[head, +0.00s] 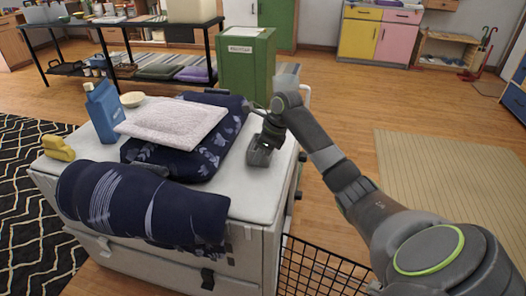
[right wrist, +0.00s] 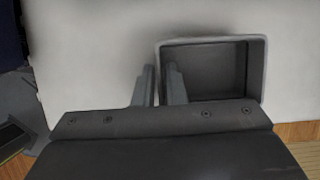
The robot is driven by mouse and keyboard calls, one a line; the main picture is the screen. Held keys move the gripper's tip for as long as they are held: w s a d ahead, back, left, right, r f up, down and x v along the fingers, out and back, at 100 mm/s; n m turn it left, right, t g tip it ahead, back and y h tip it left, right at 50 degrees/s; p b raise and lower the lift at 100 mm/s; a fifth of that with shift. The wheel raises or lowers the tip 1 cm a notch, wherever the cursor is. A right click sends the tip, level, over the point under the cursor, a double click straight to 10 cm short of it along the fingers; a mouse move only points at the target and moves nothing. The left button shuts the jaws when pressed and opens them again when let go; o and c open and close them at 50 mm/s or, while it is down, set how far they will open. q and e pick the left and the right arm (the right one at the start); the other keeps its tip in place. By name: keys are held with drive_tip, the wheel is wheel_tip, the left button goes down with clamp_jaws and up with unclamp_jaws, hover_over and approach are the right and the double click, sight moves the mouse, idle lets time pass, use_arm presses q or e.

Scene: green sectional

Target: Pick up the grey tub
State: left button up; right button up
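The grey tub (head: 260,158) is a small open box near the right edge of the white-topped cabinet (head: 257,186). In the right wrist view the tub (right wrist: 253,75) shows its empty dark inside. My right gripper (right wrist: 160,72) has one finger inside the tub and the other outside its left wall. The fingers are close together with the wall between them and look shut on it. In the head view my right gripper (head: 267,143) covers part of the tub. I cannot tell whether the tub touches the top. My left gripper is not in view.
Dark blue patterned cloth bundles (head: 145,203), a folded pale towel (head: 172,122), a blue carton (head: 104,110), a cream bowl (head: 132,99) and a yellow object (head: 58,147) occupy the top. A green bin (head: 246,68) stands behind. A black wire basket (head: 318,270) is at the front right.

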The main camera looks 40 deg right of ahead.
clamp_jaws()
drive_tip(key=shift+r, duration=0.1)
